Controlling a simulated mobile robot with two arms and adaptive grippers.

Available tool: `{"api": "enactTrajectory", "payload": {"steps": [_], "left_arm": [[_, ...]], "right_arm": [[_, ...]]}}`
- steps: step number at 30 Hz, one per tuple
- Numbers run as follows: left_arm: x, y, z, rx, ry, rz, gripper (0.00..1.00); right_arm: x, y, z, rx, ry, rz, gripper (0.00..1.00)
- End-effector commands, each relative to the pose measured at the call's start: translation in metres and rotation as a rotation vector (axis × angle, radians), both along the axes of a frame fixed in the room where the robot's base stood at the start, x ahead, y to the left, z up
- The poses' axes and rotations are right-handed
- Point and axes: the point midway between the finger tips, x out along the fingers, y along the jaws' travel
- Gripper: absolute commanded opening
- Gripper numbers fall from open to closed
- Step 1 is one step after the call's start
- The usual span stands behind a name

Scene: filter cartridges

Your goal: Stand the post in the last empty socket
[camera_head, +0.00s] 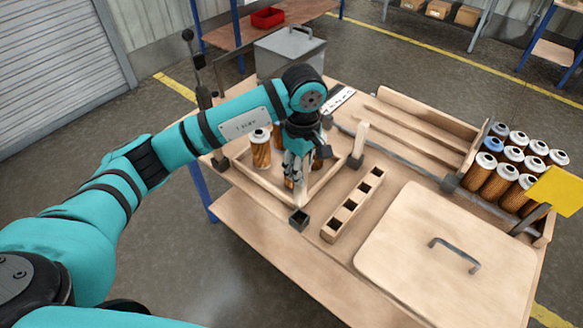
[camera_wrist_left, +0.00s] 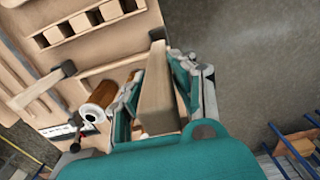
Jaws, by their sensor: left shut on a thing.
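My left gripper (camera_head: 294,170) points down over the front corner of the wooden frame. In the left wrist view it is shut on a pale wooden post (camera_wrist_left: 157,95). The post's far end is close to a dark socket; I cannot tell whether it is inside. In the head view that black socket (camera_head: 299,220) is at the frame's front corner, and its opening looks empty. Another post (camera_head: 359,138) stands in a black socket (camera_head: 355,161) at the right corner, and also shows in the left wrist view (camera_wrist_left: 38,90). My right gripper is not in view.
Filter cartridges (camera_head: 260,148) stand inside the frame, close to the gripper. A slotted wooden block (camera_head: 334,229) lies to the right, beside a large handled lid (camera_head: 405,255). More cartridges (camera_head: 497,180) stand in a bin at the far right. The table's front edge is near.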

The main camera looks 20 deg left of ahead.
Motion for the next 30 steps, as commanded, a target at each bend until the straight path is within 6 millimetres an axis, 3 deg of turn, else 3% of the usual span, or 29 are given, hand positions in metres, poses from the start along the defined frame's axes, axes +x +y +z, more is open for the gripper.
{"api": "enactTrajectory", "payload": {"steps": [3, 7, 19, 30], "left_arm": [[0.000, 0.000, -0.009, 0.000, 0.000, 0.000, 0.00], [0.000, 0.000, -0.021, 0.000, 0.001, 0.001, 0.00], [0.000, 0.001, -0.055, 0.000, 0.000, 0.000, 0.00], [0.000, 0.001, -0.055, 0.000, -0.001, 0.000, 0.00]], "right_arm": [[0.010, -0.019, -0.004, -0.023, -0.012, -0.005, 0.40], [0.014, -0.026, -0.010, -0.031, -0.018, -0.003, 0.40], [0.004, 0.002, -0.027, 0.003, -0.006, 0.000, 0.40], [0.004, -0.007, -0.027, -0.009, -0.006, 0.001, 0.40]]}}
